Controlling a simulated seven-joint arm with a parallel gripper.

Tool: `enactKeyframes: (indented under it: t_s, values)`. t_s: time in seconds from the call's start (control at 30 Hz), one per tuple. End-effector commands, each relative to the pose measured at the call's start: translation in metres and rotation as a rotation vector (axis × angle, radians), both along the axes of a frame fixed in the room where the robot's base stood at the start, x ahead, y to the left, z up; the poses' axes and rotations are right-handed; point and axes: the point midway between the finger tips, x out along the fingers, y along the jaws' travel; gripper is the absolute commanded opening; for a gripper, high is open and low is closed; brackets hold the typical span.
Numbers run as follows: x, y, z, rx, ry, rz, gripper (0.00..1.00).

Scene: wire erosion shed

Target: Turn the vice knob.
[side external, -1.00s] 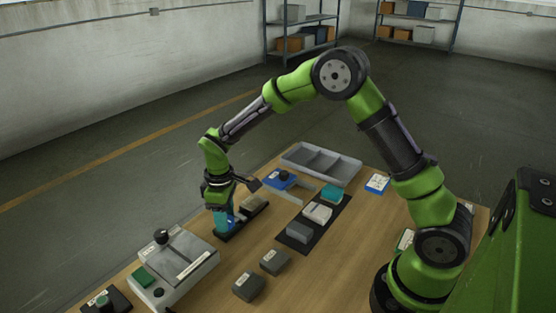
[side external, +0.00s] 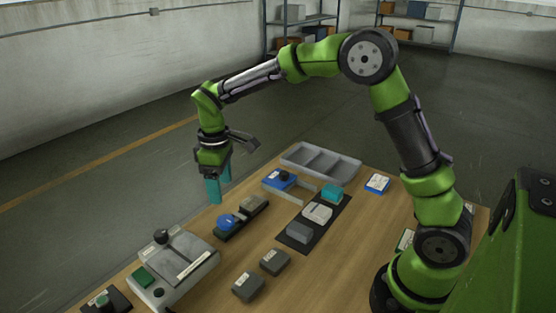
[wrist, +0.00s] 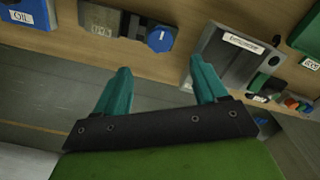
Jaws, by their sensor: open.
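The vice is a dark base with a brownish-grey block (side external: 254,204) on it and a round blue knob (side external: 227,222) at its near left end. In the wrist view the blue knob (wrist: 160,39) bears a white mark and sits beyond the gap between my fingers. My gripper (side external: 219,186) has teal fingers, pointing down and spread apart with nothing between them. The fingers also show in the wrist view (wrist: 160,66).
A grey lidded unit (side external: 180,266) with a black knob stands at the front left. A blue block with a black knob (side external: 283,178) and a grey divided tray (side external: 343,172) lie behind the vice. Several blocks stand on a black mat (side external: 300,243). Two dark grey blocks lie in front.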

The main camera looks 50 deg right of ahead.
Motion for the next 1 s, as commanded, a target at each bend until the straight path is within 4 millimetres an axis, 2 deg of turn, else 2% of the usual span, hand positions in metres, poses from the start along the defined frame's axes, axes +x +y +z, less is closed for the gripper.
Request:
enactKeyframes:
  t_s: [0.03, 0.2, 0.4, 0.87, 0.93, 1.0]
  values:
    - [0.001, 0.000, 0.014, 0.000, -0.006, 0.000, 0.72]
    - [0.000, 0.000, 0.046, 0.000, -0.004, 0.001, 0.72]
    - [0.000, 0.000, 0.066, -0.001, -0.003, 0.002, 0.72]
    - [0.001, 0.000, 0.069, -0.002, -0.008, -0.022, 0.72]
    - [0.002, 0.001, 0.063, 0.004, -0.015, -0.061, 0.72]
    - [-0.007, 0.001, 0.054, 0.016, -0.015, -0.122, 0.72]
